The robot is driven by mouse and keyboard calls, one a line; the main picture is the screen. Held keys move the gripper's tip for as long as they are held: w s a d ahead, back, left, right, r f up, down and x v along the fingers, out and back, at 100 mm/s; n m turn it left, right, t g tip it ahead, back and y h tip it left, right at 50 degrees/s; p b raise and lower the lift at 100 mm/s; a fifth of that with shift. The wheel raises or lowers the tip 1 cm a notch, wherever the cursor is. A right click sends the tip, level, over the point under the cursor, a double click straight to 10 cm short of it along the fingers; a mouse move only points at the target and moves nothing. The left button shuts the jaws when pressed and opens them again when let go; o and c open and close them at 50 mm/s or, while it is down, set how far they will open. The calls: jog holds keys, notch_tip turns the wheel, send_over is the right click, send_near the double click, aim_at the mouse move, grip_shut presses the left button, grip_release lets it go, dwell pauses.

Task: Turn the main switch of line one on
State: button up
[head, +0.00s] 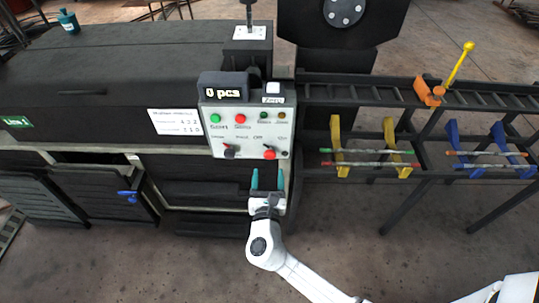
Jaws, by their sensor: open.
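A grey control panel (246,130) stands on the dark machine, upper middle. Its lower row has a black rotary knob (229,152) with a small red mark on the left and a red rotary knob (269,153) on the right. The lettering by them is too small to read surely, so I cannot tell from labels which one is the main switch.
The panel also carries a green button (215,118), a red button (240,118), two small lamps and a "0 pcs" display (224,92). A blue handle (129,196) is on a lower door. Right, a rack holds rods on yellow (336,146) and blue brackets (453,146). The floor in front is clear.

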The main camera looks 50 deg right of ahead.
aim_at(270, 156)
jog(key=x, duration=0.9)
jog(key=shift+s+b, duration=0.1)
jog(key=shift+b, duration=0.25)
jog(key=c, duration=1)
